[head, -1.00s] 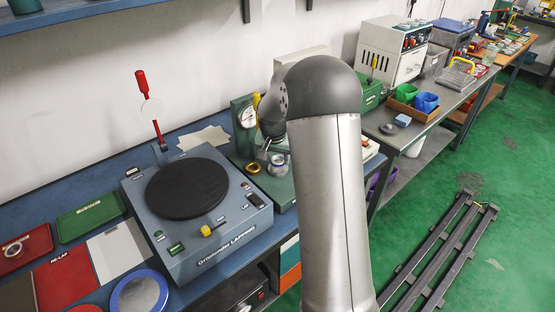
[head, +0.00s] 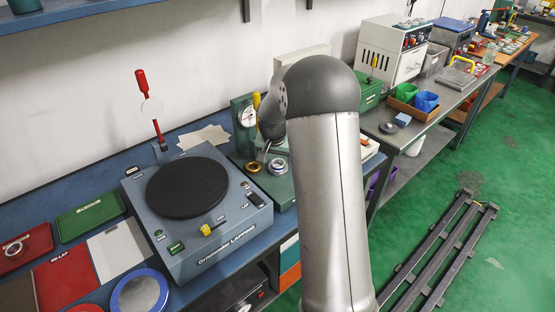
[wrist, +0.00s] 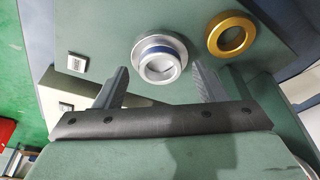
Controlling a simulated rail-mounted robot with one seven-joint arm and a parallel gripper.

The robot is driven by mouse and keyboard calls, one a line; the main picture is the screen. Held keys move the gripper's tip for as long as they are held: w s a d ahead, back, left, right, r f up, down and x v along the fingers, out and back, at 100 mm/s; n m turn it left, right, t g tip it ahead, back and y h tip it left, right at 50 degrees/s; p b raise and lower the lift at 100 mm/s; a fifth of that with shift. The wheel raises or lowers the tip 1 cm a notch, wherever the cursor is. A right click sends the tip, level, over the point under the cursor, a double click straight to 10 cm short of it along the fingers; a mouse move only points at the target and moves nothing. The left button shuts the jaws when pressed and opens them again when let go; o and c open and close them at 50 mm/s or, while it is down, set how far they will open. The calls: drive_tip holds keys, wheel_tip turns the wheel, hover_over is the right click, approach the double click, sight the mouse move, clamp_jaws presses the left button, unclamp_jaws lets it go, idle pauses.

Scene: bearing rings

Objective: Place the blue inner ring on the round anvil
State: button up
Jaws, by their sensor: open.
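The round anvil (wrist: 161,68) is a silver stepped disc on a green plate in the wrist view. A ring with a thin blue band (wrist: 166,46) appears to sit around its raised centre; how fully it is seated cannot be told. In the head view this silver stack (head: 278,166) stands on the green base. My gripper (wrist: 161,73) is open and empty, its fingers apart on either side of the anvil in the wrist view, and seems to be above it. In the head view my gripper (head: 264,152) is partly hidden behind my arm.
A gold ring (wrist: 230,35) lies on the green plate beside the anvil. A dial gauge (head: 247,117) stands behind. The grey lapping machine (head: 196,205) with a black disc is to the left. A red tray (head: 25,248) holds another ring at far left.

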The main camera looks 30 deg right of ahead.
drive_tip(key=v, duration=1.2)
drive_tip(key=s+a+f+n, duration=0.1)
drive_tip(key=s+a+n, duration=0.2)
drive_tip(key=s, duration=0.7)
drive_tip(key=s+a+f+n+g+y, duration=0.1)
drive_tip(key=s+a+n, duration=0.2)
drive_tip(key=s+a, duration=0.4)
drive_tip(key=s+a+f+n+y, duration=0.1)
drive_tip(key=s+a, duration=0.4)
drive_tip(key=s, duration=0.9)
drive_tip(key=shift+a+f+n+g+b, duration=0.3)
drive_tip(key=shift+f+n+g+b, duration=0.15)
drive_tip(key=shift+n, duration=0.45)
drive_tip(key=shift+d, duration=0.1)
